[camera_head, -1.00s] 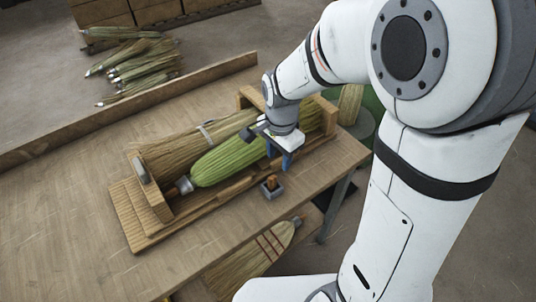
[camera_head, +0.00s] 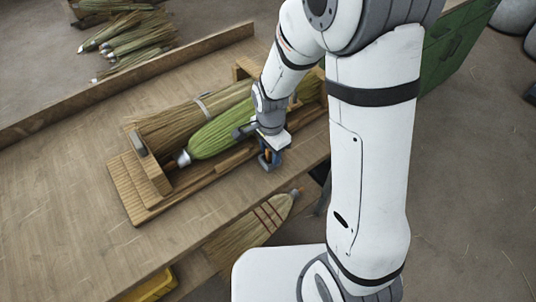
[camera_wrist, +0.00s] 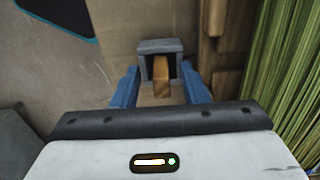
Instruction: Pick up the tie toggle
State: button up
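The tie toggle (camera_wrist: 162,76) is a small tan wooden piece standing in a grey holder (camera_wrist: 160,46) with a dark opening. In the head view the holder (camera_head: 268,165) sits near the front edge of the workbench, mostly behind my gripper. My gripper (camera_head: 270,157) is over the holder. In the wrist view the blue fingers of my gripper (camera_wrist: 161,68) are spread, one on each side of the toggle. Gaps show between the toggle and both fingers. The toggle's lower contact with the holder is hard to see.
A wooden cradle (camera_head: 130,192) holds a green broom bundle (camera_head: 215,136) and a tan one (camera_head: 170,132) just behind the holder. A finished broom (camera_head: 252,226) lies below the bench front. The bench (camera_head: 75,190) is clear at left.

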jog(key=shift+c, duration=0.3)
grip_shut()
